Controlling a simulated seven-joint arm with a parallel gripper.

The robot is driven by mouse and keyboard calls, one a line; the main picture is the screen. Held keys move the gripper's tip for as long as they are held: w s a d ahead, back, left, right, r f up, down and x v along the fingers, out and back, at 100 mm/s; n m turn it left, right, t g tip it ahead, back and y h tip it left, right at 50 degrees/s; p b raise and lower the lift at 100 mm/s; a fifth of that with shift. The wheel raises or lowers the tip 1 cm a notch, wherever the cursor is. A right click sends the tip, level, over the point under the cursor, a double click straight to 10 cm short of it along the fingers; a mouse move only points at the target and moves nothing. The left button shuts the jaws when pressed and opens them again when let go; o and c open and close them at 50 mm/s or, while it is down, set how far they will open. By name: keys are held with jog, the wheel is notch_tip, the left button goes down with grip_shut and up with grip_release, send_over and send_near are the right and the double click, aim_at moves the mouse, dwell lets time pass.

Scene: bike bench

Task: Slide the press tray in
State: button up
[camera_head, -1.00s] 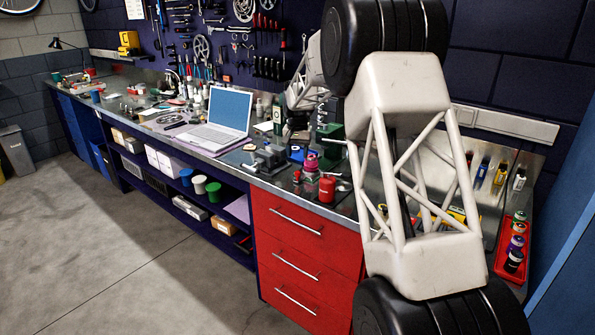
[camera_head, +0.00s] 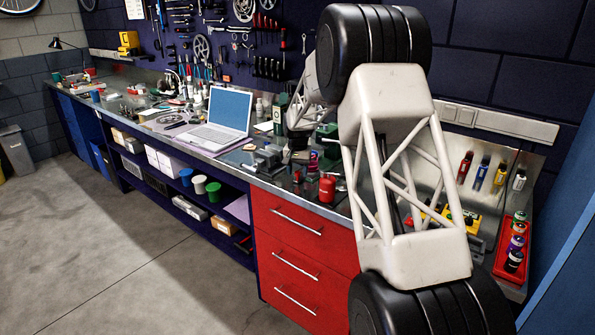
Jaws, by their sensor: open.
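I cannot pick out the press tray for certain. A dark green machine body (camera_head: 328,142), perhaps the press, stands on the bench behind my arm and is partly hidden by it. My gripper (camera_head: 298,156) is small and dark at the far end of my arm, low over the bench just left of the green body. It is open. Its fingertips are hard to make out, and I cannot tell whether it touches anything.
A red container (camera_head: 327,188) stands near the bench's front edge, right of my gripper. A grey vise (camera_head: 264,158) and an open laptop (camera_head: 222,118) are to the left. A red tray (camera_head: 513,245) with bottles lies at the right end. My arm hides much of the bench.

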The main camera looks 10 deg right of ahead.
jog(key=shift+c, duration=0.5)
grip_shut()
jog(key=shift+w+d, duration=1.7)
jog(key=shift+w, duration=0.1)
jog(key=shift+o, duration=0.5)
grip_release()
jog(key=shift+r, duration=0.2)
notch_tip(320, 180, up, 8)
jog(key=shift+f, duration=0.25)
jog(key=shift+c, duration=0.2)
